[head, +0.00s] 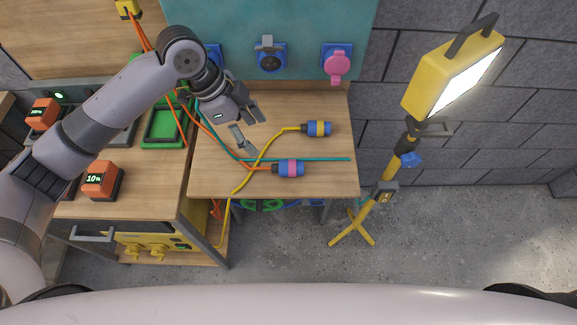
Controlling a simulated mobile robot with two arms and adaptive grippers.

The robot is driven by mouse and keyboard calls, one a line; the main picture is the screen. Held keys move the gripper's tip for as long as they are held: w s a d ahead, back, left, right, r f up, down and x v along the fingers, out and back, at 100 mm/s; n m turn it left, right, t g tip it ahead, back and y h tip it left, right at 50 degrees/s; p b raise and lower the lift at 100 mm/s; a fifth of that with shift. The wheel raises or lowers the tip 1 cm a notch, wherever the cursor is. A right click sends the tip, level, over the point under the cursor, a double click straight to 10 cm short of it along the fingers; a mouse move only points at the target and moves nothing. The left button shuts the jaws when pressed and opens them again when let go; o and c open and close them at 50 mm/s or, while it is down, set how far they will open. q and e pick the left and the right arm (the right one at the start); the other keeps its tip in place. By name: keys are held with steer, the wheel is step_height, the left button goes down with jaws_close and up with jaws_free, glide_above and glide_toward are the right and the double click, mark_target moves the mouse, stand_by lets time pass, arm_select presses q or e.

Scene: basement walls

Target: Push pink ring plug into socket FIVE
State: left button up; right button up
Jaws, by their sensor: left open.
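The pink ring plug (291,169), blue with a pink band and an orange cable, lies on the wooden bench top (330,185). My left gripper (252,133) is open and empty above the bench, up and to the left of this plug and apart from it. Sockets sit on the teal panel (305,20): a blue one (213,55) partly behind my left arm, a blue one with a grey lid (271,60), and one with a pink round cover (338,66). I cannot read which is FIVE. My right gripper is not in view.
A yellow ring plug (319,129) lies behind the pink one. Its yellow cable (258,160) crosses the orange and teal cables. Orange weight-like blocks (102,180) and a green tray (165,125) are at left. A yellow work lamp (440,75) stands right of the bench.

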arm_select(q)
steer(key=p, duration=0.2)
glide_toward(285, 164)
steer(key=x, duration=0.5)
steer(key=shift+s+a+f, duration=0.15)
steer(key=shift+s+f, duration=0.1)
steer(key=shift+s, duration=0.05)
steer(key=x, duration=0.1)
steer(key=p+x, duration=0.1)
steer(key=x, duration=0.2)
steer(key=shift+w+d+f+p, duration=0.1)
steer(key=shift+w+d+p, duration=0.25)
steer(key=shift+d, duration=0.1)
steer(key=shift+d+f, duration=0.1)
steer(key=shift+f, duration=0.25)
steer(key=shift+c, duration=0.5)
steer(key=c, duration=1.1)
